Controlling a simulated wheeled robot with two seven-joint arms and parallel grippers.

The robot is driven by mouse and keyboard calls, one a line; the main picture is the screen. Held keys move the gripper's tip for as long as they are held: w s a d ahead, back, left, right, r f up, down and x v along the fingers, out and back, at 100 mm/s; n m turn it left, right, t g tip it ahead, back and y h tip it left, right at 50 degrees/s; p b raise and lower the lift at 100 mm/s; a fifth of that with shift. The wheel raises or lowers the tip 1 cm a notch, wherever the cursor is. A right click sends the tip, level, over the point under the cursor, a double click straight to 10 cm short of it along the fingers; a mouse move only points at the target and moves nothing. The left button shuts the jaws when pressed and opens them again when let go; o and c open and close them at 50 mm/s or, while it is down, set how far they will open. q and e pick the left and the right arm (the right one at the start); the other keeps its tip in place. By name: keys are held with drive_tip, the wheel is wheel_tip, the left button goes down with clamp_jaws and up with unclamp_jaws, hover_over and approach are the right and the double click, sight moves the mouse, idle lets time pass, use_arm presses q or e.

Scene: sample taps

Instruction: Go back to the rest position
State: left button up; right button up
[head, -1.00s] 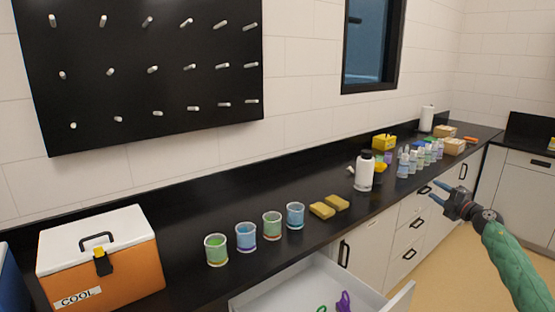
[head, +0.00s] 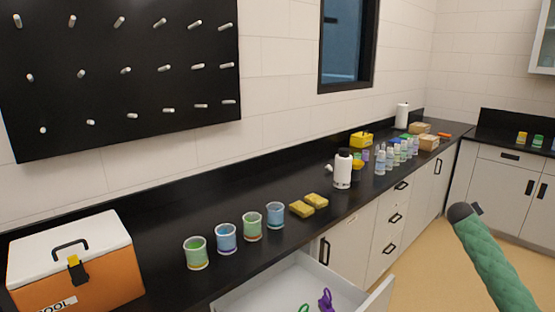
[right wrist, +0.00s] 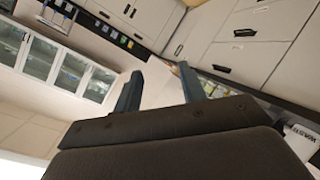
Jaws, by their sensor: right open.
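In the head view my right arm (head: 492,258) comes in from the lower right, in its green sleeve, over the open floor. Its gripper is turned away and its fingers do not show there. In the right wrist view my right gripper (right wrist: 165,92) is open, with its two dark blue fingers apart and nothing between them. Beyond the fingers are cabinets and walls, seen tilted. My left gripper is in no view.
A long black counter (head: 165,222) carries an orange cooler (head: 105,275), several cups of coloured liquid (head: 227,239), yellow sponges (head: 302,209), a white bottle (head: 342,170) and small bottles (head: 390,158). A drawer (head: 285,286) stands open below, holding purple and green items. Floor at right is clear.

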drive_tip(key=s+a+f+n+g+y, duration=0.1)
drive_tip(key=s+a+f+y, duration=0.1)
drive_tip(key=s+a+f, duration=0.75)
drive_tip(key=s+a+f+n+g+y, duration=0.15)
drive_tip(key=s+a+f, duration=0.25)
drive_tip(key=a+f, duration=0.95)
drive_tip(key=s+a+f+g+y, duration=0.25)
drive_tip(key=s+a+f, duration=0.55)
drive_tip(key=f, duration=0.6)
drive_tip(key=s+a+f+y, duration=0.1)
drive_tip(key=s+a+f, duration=0.3)
drive_tip(key=s+a, duration=0.4)
drive_tip(key=s+a+f+y, duration=0.2)
drive_tip(key=s+a+f, duration=0.3)
drive_tip(key=s+a, duration=0.4)
drive_tip(key=s+a+g+y, duration=0.1)
drive_tip(key=s+a, duration=0.6)
drive_tip(key=s, duration=0.3)
drive_tip(key=s+a+g+y, duration=0.1)
drive_tip(key=s+a, duration=0.6)
drive_tip(key=s, duration=0.3)
drive_tip(key=shift+s, duration=0.2)
